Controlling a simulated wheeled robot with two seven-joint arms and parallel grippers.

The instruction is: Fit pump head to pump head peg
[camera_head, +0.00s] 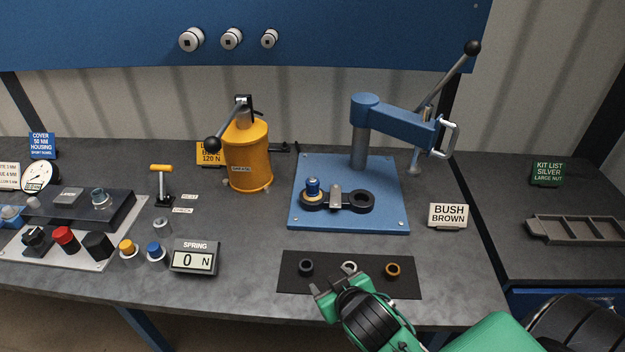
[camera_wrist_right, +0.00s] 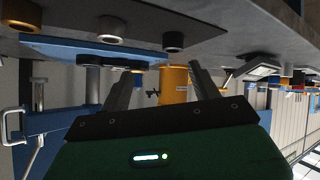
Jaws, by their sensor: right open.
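A yellow pump-like cylinder (camera_head: 248,160) stands at the back middle of the bench, with a metal and black head (camera_head: 243,108) and a ball-ended lever (camera_head: 225,134) on top. I cannot tell which part is the pump head peg. A small T-shaped piece with a yellow bar (camera_head: 161,182) stands to its left. My right gripper (camera_head: 331,280) is open and empty at the front edge of the dark mat, apart from the pump. In the right wrist view, the yellow cylinder (camera_wrist_right: 174,84) shows beyond the open fingers (camera_wrist_right: 163,74). My left gripper is not in view.
Dark, silver and brown rings (camera_head: 306,267) lie on the dark mat (camera_head: 338,291). A blue press (camera_head: 362,135) stands on a blue plate (camera_head: 385,212), right of the pump. Buttons and a spring display (camera_head: 194,258) stand left. Bench space before the pump is clear.

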